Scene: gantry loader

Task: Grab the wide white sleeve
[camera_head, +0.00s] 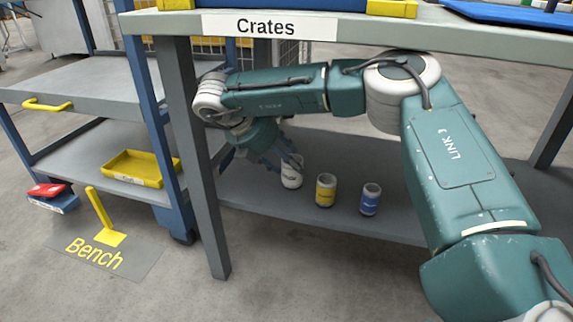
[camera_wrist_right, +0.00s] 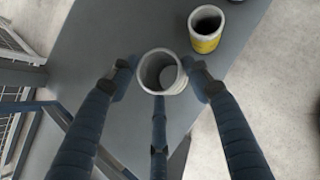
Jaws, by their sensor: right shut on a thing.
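The wide white sleeve (camera_head: 291,177) stands upright on the lower shelf under the table. It is the leftmost in a row of sleeves. My right gripper (camera_head: 283,163) reaches in from the left side of it with the fingers around it. In the right wrist view the white sleeve (camera_wrist_right: 161,72) sits between the fingertips of my right gripper (camera_wrist_right: 162,75), its open top facing the camera. The gripper is shut on it. My left gripper is not in view.
A yellow sleeve (camera_head: 326,190) and a blue sleeve (camera_head: 369,199) stand to the right on the same lower shelf (camera_head: 400,228). A table leg (camera_head: 200,170) rises left of my gripper. The tabletop with the Crates label (camera_head: 266,27) is overhead.

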